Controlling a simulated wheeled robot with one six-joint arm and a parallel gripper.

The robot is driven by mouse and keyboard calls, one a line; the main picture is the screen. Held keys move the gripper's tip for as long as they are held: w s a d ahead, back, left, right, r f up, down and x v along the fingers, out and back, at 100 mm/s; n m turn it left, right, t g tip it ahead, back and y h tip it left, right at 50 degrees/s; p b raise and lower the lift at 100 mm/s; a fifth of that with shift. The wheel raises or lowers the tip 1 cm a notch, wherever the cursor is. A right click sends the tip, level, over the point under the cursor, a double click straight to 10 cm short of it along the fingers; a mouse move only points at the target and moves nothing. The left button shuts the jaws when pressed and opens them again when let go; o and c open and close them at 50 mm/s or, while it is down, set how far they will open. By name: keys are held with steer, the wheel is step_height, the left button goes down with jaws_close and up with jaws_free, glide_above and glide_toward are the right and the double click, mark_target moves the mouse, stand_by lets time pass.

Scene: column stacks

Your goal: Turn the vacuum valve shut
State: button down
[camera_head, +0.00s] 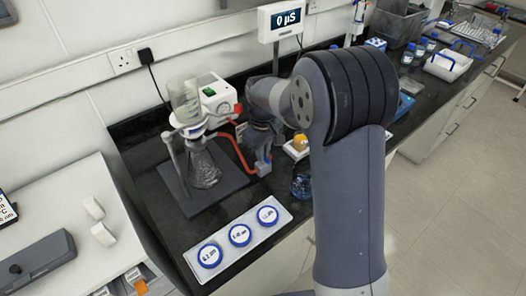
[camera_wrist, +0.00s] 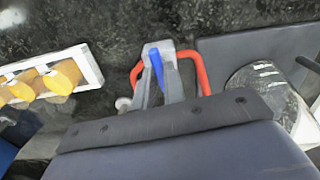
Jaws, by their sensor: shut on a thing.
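The vacuum valve shows in the wrist view as a blue lever (camera_wrist: 156,66) with a grey body, set in a red hose (camera_wrist: 189,55). My gripper (camera_wrist: 163,75) is shut on the blue lever, one finger on each side; the fingers hide part of the valve. In the head view my gripper (camera_head: 263,168) points down at the bench beside the red hose (camera_head: 236,152). The valve itself is hidden there behind the gripper. The hose runs near the white pump (camera_head: 217,104) and the glass filter flask (camera_head: 204,167).
The flask stands on a dark base plate (camera_head: 180,190) left of my gripper. A white tray (camera_head: 200,281) with three blue-rimmed dishes lies in front. A white holder (camera_wrist: 99,77) with yellow pieces is close by. A display (camera_head: 284,18) stands behind.

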steer(key=shift+m, duration=0.6)
steer(key=c, duration=1.5)
jaws_free()
